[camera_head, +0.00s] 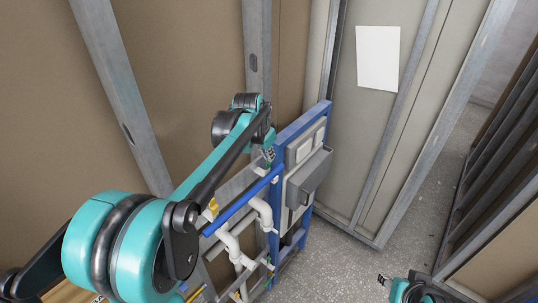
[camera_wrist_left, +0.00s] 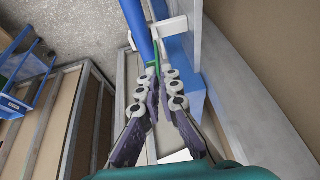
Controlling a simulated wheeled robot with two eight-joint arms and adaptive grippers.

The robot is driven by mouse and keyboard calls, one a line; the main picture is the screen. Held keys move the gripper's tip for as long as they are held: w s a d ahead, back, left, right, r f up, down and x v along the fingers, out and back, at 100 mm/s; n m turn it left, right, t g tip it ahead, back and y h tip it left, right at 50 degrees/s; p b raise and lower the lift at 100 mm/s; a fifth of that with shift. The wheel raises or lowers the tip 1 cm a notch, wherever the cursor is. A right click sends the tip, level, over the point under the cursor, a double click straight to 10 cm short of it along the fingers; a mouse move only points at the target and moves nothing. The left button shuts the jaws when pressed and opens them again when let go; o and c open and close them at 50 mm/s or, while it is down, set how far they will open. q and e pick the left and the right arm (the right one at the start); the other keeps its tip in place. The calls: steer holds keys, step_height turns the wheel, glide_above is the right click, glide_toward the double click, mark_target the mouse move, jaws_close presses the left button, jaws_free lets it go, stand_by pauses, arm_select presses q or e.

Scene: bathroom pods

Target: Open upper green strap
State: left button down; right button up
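A green strap (camera_wrist_left: 152,71) shows in the left wrist view beside the blue pipe (camera_wrist_left: 136,28), between the fingertips of my left gripper (camera_wrist_left: 156,84). The fingers stand a little apart on either side of it, and I see no clear contact. In the head view my left gripper (camera_head: 268,154) is at the upper part of the blue frame (camera_head: 322,112), by the upper end of the pipe (camera_head: 243,200), and hides most of the strap. A lower green strap (camera_head: 268,262) shows further down. Only the tip of my right gripper (camera_head: 384,280) shows at the bottom right.
A grey cistern box (camera_head: 308,177) is mounted on the blue frame, just right of my left gripper. White bent pipes (camera_head: 262,213) hang below. Metal studs and brown boards stand behind. The speckled floor (camera_head: 345,262) is clear to the right.

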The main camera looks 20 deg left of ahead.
arm_select(q)
steer(key=c, duration=2)
jaws_free()
steer(key=shift+c, duration=0.2)
steer(key=v, duration=1.1)
steer(key=shift+s+r, duration=0.2)
steer(key=shift+r, duration=0.2)
steer(key=shift+a, duration=0.1)
steer(key=s+d+f+n+t+b, duration=0.1)
steer(key=s+d+f+b, duration=0.1)
steer(key=s+f+b, duration=0.5)
steer(key=s+d+f+n+b, duration=0.1)
steer(key=s+f+b, duration=0.6)
steer(key=f+b, duration=0.9)
steer(key=s+d+f+n+t+b, duration=0.1)
steer(key=s+f+b, duration=0.7)
steer(key=f, duration=1.9)
steer(key=d+n+b, duration=0.1)
steer(key=d+b, duration=0.1)
steer(key=b, duration=0.1)
steer(key=shift+t+y, duration=0.3)
steer(key=shift+y, duration=0.1)
